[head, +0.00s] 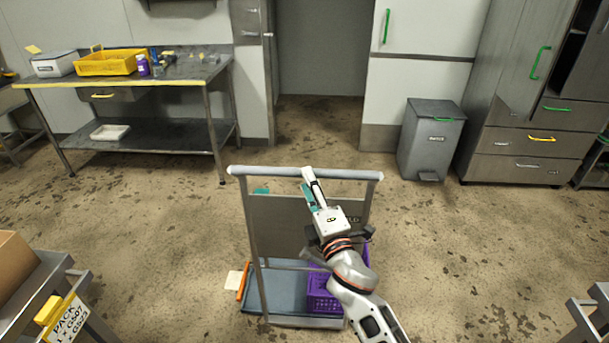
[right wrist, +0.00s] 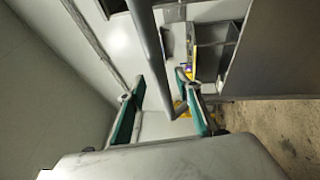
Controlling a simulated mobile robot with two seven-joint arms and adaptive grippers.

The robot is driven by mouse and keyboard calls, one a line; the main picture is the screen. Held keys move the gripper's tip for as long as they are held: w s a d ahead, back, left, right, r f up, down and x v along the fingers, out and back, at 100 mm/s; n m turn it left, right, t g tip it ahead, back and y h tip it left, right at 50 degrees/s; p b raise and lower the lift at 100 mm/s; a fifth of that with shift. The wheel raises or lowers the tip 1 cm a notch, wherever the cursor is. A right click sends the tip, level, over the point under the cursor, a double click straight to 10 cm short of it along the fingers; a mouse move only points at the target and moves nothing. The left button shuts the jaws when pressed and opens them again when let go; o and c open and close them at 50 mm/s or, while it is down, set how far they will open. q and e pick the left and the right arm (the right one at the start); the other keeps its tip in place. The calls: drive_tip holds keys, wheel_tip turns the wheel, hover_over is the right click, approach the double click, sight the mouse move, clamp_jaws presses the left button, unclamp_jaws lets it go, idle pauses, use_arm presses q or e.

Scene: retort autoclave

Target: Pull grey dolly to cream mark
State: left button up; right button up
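The grey dolly (head: 285,287) stands on the floor at centre in the head view, with an upright panel and a pale handle bar (head: 265,171) across its top. My right gripper (head: 308,182) is at the middle of that bar. In the right wrist view its two teal-padded fingers (right wrist: 160,112) are apart, with a grey bar (right wrist: 148,55) between them and gaps on both sides. My right arm hides part of the dolly. A small cream patch (head: 233,281) lies by the dolly's left side; I cannot tell whether it is the mark. My left gripper is not in view.
A purple crate (head: 322,290) sits on the dolly's right side. A workbench (head: 180,72) stands back left, a grey bin (head: 431,140) back right beside cabinets (head: 530,150). A cart (head: 35,290) is front left. Floor is clear right of the dolly.

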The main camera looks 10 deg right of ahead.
drive_tip(key=v, duration=0.8)
drive_tip(key=shift+f, duration=0.1)
drive_tip(key=s+d+f+m+g, duration=0.1)
drive_tip(key=s+f+m+g, duration=0.2)
drive_tip(key=f, duration=0.7)
drive_tip(key=s+d+f+m+g, duration=0.2)
drive_tip(key=s+f+m+g, duration=0.1)
drive_tip(key=s+f+m, duration=0.4)
drive_tip(key=s+d+f+m+g, duration=0.2)
drive_tip(key=s+f+m, duration=0.3)
drive_tip(key=s+f, duration=0.6)
wheel_tip(320, 180, down, 2)
drive_tip(key=shift+s+m+g, duration=0.25)
drive_tip(key=shift+m+g, duration=0.15)
drive_tip(key=shift+g, duration=0.1)
drive_tip(key=shift+d, duration=0.1)
